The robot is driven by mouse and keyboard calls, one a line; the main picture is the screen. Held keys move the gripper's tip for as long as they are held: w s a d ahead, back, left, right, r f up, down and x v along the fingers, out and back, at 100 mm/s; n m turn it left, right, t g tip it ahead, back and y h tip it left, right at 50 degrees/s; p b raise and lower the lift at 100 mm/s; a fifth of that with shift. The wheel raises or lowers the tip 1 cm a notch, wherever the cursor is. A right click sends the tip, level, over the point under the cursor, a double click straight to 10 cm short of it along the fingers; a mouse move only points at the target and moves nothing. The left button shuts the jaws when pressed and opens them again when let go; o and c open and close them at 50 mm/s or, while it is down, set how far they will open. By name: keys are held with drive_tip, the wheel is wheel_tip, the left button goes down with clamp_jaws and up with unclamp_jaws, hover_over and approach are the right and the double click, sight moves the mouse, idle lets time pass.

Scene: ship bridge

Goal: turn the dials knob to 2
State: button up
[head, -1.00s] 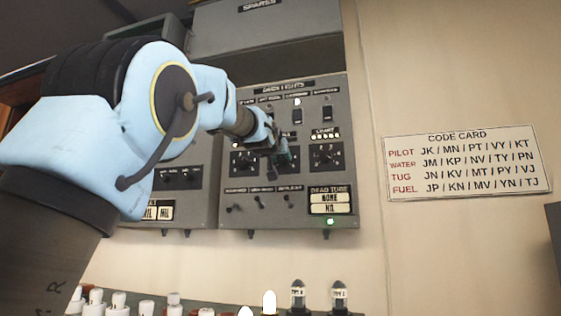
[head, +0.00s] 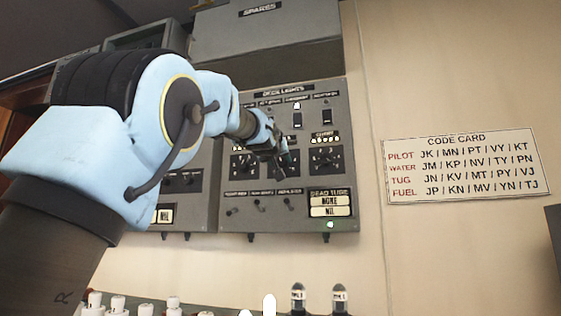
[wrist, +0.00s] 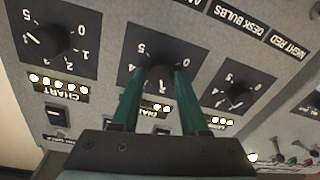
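The dials knob (wrist: 160,76) is the dark middle knob in the wrist view, where the panel appears upside down. Its plate has white numbers; 5, 4 and 0 show, while others are hidden behind my fingers. The DIALS label and lit lamps beside it are partly covered. My gripper (wrist: 160,74) has its two green fingers on either side of this knob, with no clear gap seen, so it looks shut on it. In the head view my gripper (head: 284,160) is at the panel and covers this knob. Its pointer setting cannot be read.
The chart knob (wrist: 54,40) and another numbered knob (wrist: 238,95) flank it closely. Toggle switches (head: 260,206) sit below on the grey panel (head: 280,222). A code card (head: 465,165) is on the wall at right. Several white-capped items (head: 118,303) stand below.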

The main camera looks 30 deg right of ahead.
drive_tip(key=o, duration=0.4)
drive_tip(key=shift+s+a+b, duration=0.2)
drive_tip(key=shift+s+b, duration=0.1)
drive_tip(key=shift+s, duration=0.1)
drive_tip(key=b+v, duration=0.8)
drive_tip(key=v, duration=0.2)
idle(0.4)
